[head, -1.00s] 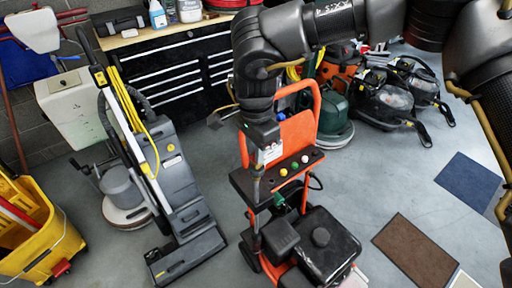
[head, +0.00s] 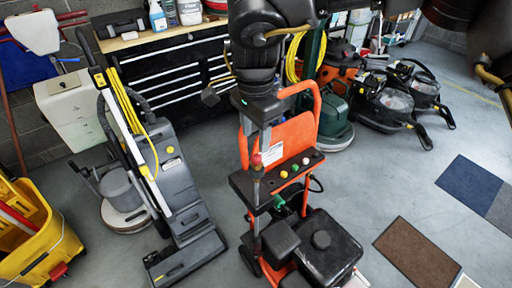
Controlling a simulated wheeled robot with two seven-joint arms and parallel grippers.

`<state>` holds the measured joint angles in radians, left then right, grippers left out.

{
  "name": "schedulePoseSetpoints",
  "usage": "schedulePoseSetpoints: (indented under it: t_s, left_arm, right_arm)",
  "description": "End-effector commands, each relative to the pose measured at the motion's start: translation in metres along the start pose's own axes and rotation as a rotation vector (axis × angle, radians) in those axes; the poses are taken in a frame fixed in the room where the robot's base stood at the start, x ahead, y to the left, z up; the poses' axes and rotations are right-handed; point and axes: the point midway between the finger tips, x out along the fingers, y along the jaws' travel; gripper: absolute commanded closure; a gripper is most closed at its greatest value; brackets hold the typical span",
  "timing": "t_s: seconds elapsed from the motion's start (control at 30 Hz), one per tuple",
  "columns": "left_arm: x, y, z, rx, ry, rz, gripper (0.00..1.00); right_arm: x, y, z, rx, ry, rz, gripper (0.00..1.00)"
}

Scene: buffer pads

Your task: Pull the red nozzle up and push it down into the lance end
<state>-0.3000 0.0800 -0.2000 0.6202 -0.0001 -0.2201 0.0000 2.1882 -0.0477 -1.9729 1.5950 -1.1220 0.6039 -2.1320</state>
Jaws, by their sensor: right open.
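The pressure washer (head: 322,240) stands upright in the middle, with an orange frame and a black engine. The red nozzle (head: 257,160) is at the top of the upright lance (head: 257,188), at the left end of the black nozzle panel (head: 272,183). I cannot tell how deep it sits in the lance end. My right gripper (head: 257,138) points down just above the red nozzle, open and apart from it. Its fingers are small and partly lost against the orange frame. My left gripper is out of view.
Yellow (head: 283,173), green (head: 294,167) and pale yellow (head: 305,160) nozzles sit in the panel. A grey upright floor machine (head: 185,190) with a yellow cord stands to the left. A yellow mop bucket (head: 45,240) is at far left. Floor on the right is clear around flat mats (head: 418,252).

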Motion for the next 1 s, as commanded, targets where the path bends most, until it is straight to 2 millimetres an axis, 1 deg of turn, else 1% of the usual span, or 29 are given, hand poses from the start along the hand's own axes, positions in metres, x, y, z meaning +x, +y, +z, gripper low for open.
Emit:
schedulePoseSetpoints:
  t_s: [0.03, 0.1, 0.2, 0.33, 0.5, 1.0]
  left_arm:
    - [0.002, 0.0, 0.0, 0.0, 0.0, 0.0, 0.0]
    - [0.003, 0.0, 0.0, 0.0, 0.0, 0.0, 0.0]
    - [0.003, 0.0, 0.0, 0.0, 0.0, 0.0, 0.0]
    - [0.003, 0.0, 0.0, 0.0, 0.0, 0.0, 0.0]
    - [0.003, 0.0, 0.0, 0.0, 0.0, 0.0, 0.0]
    - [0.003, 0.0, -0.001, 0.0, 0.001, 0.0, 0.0]
  right_arm:
    - [-0.009, -0.001, -0.001, 0.001, 0.003, -0.003, 0.53]
    - [-0.021, -0.001, 0.0, 0.001, 0.001, -0.003, 0.53]
    - [-0.036, -0.001, -0.001, 0.001, 0.002, -0.002, 0.53]
    - [-0.047, -0.001, 0.0, 0.0, 0.001, -0.001, 0.53]
    - [-0.051, 0.0, 0.0, -0.001, 0.0, 0.001, 0.53]
    - [-0.05, -0.002, 0.002, -0.005, 0.0, 0.001, 0.53]
